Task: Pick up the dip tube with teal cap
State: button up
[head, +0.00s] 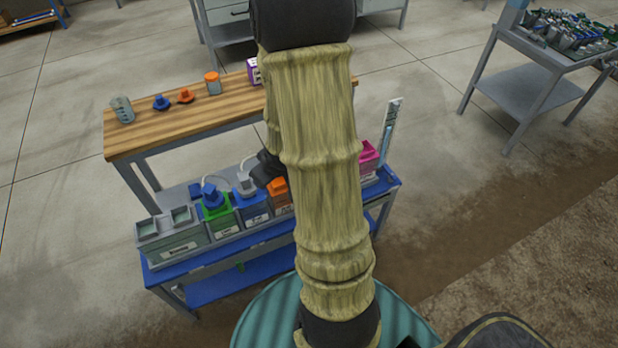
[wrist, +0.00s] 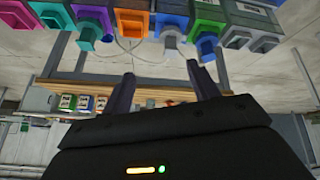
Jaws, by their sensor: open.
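In the head view my arm hides this part of the row and I do not see the cap. My gripper (wrist: 163,82) is open and empty, its two dark fingers apart, with the cap off to the left of them. In the head view my gripper (head: 266,168) is partly hidden behind my arm, near the orange tank (head: 279,192).
A green tank with a blue cap (head: 214,198), a blue tank with a grey cap (head: 246,184) and a grey-green box (head: 172,248) stand on a blue-topped bench (head: 215,254). A wooden table (head: 140,137) with small containers stands behind. A grey cart (head: 530,90) is far right.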

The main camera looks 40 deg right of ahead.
jog(key=d+f+t+b, duration=0.5)
jog(key=d+f, duration=0.5)
jog(key=f, duration=0.3)
jog(key=s+d+f+m+t+h+b, duration=0.3)
jog(key=s+d+m+t, duration=0.1)
jog(key=s+d+t, duration=0.2)
jog(key=shift+s+d+f+h, duration=0.2)
jog(key=shift+f+h, duration=0.1)
jog(key=x, duration=1.2)
jog(key=shift+p, duration=0.35)
jog(key=shift+w+r, duration=0.15)
